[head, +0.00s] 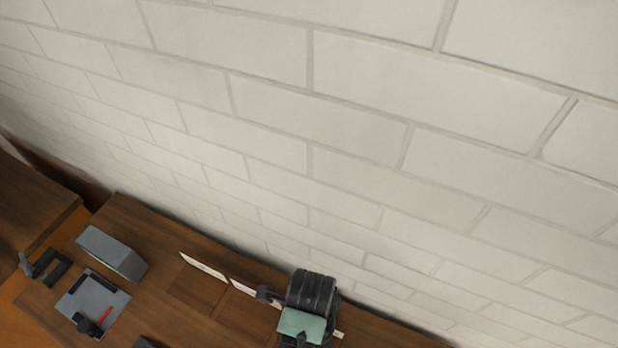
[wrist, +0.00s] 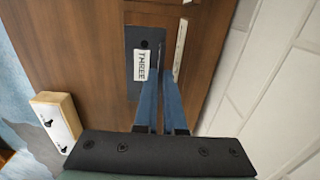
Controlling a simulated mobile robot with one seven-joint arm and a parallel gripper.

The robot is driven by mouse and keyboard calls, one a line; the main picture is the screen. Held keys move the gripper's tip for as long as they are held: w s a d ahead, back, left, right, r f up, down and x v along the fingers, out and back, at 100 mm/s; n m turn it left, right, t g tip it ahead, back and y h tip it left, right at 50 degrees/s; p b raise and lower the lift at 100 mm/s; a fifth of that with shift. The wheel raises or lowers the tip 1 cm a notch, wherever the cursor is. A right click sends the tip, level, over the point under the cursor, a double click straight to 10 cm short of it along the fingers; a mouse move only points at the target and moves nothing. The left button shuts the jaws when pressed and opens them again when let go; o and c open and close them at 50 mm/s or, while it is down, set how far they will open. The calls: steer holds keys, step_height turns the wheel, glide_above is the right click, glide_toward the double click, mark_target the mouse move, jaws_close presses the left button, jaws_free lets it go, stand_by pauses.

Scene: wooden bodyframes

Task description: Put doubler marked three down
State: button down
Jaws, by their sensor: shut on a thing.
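The doubler marked three is a dark, narrow plate with a white label reading THREE (wrist: 131,88) in the wrist view. It shows against brown wood, just left of my fingertips. My gripper (wrist: 162,70) has two blue fingers that come close together at the plate's right side, shut on it. Whether the plate touches the wood beneath cannot be told. In the head view my dark wrist and green gripper body are at the bottom, and the fingers and doubler are hidden behind them.
A brown wooden bench (head: 150,232) runs along a white brick wall (head: 350,130). A pale strip (head: 205,267) lies on it, left of my gripper. Farther left are a grey block (head: 112,252), a grey plate with a red part (head: 93,300) and a black clamp-like piece (head: 45,268).

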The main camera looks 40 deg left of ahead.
steer(key=shift+f, duration=2.85)
steer(key=shift+f, duration=0.15)
steer(key=c, duration=1.3)
jaws_free()
step_height(320, 180, up, 12)
steer(key=shift+r, duration=0.15)
